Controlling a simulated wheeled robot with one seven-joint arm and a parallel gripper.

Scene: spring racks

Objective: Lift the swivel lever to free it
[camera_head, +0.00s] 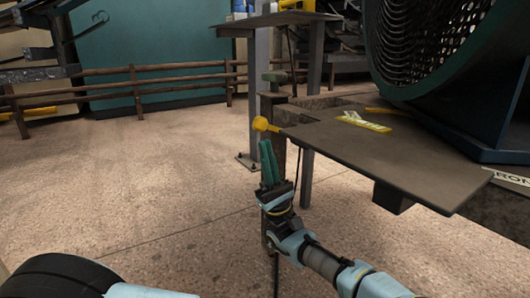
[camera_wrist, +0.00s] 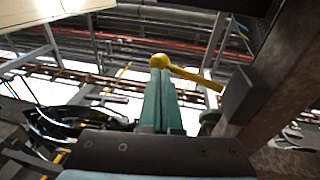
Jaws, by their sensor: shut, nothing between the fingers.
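The swivel lever is a yellow arm with a round knob at its end (camera_head: 262,124). In the head view it sticks out to the left from the edge of the dark metal table. My gripper (camera_head: 267,145) points upward just below the knob, with its green fingers together and empty. In the wrist view the lever (camera_wrist: 190,75) runs from the knob to the right, toward a dark bracket. The gripper's fingertips (camera_wrist: 160,75) lie right under the knob there. I cannot tell whether they touch it.
The dark table plate (camera_head: 375,150) is to the right of my gripper, with a yellow labelled piece (camera_head: 364,122) on it. A large green fan housing (camera_head: 430,45) stands behind it. A steel post (camera_head: 262,90) rises behind the lever. The floor to the left (camera_head: 120,190) is clear.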

